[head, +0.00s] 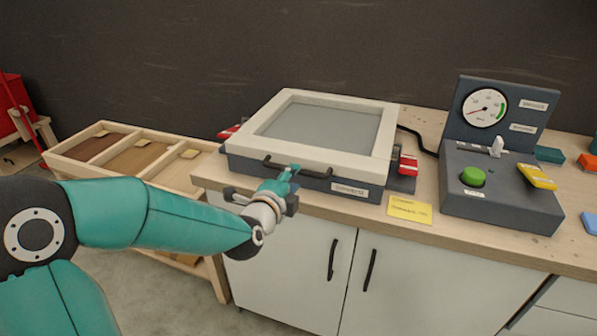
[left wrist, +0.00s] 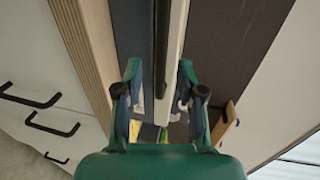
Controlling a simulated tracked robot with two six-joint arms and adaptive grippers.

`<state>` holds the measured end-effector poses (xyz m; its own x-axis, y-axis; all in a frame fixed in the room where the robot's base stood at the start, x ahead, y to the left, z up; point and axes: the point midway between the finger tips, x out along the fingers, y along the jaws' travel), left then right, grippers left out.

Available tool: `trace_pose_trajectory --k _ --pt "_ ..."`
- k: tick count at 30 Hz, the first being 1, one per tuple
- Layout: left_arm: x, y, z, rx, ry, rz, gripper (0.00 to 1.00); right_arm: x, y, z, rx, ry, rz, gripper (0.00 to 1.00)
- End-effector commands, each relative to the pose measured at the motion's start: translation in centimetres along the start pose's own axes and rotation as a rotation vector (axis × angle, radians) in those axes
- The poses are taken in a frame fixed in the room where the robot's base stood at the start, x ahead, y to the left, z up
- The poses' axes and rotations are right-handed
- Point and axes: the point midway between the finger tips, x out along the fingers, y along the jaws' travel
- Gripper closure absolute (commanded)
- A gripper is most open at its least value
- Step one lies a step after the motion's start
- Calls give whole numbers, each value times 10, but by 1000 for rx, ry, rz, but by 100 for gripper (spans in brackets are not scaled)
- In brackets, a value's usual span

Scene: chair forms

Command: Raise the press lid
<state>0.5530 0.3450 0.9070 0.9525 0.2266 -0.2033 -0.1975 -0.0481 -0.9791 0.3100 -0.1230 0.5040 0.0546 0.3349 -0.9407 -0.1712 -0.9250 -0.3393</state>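The press is a dark box with a pale-framed lid (head: 363,155) around a grey panel. The lid lies flat and closed. A black handle (head: 312,174) runs along the lid's front edge. My left gripper (head: 290,171) is at the press front, close to the handle. In the left wrist view my left gripper (left wrist: 160,72) has its fingers spread, with the dark handle bar (left wrist: 161,35) and the pale lid edge (left wrist: 178,35) running between them. Neither finger visibly clamps the handle; its contact is partly hidden. My right gripper is not in view.
A control box (head: 500,205) with gauge and green button (head: 473,177) stands right of the press on the wooden counter (head: 455,240). A yellow note (head: 410,209) lies before the press. A wooden compartment tray (head: 165,182) stands left. Cabinet doors with black handles are below.

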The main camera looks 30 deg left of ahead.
Motion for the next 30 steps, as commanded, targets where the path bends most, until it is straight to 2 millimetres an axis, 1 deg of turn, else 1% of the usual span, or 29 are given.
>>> trace_pose_trajectory --k 1,3,6,9,13,20,23,27,30 --pt "10 0 0 0 -1 1 61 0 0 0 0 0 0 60" --pt "22 1 0 0 -1 2 61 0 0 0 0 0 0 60" --pt "34 0 1 -1 -1 1 61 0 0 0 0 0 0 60" --pt "42 0 1 -1 -2 1 61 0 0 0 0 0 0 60" --pt "46 0 1 -1 -1 1 61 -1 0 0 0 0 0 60" --pt "46 0 1 -1 -1 1 61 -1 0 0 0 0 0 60" --pt "46 0 1 -1 -2 1 76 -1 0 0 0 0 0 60" --pt "46 0 1 -1 -2 1 99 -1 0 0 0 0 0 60" --pt "46 0 1 -1 -2 2 100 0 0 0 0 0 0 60"
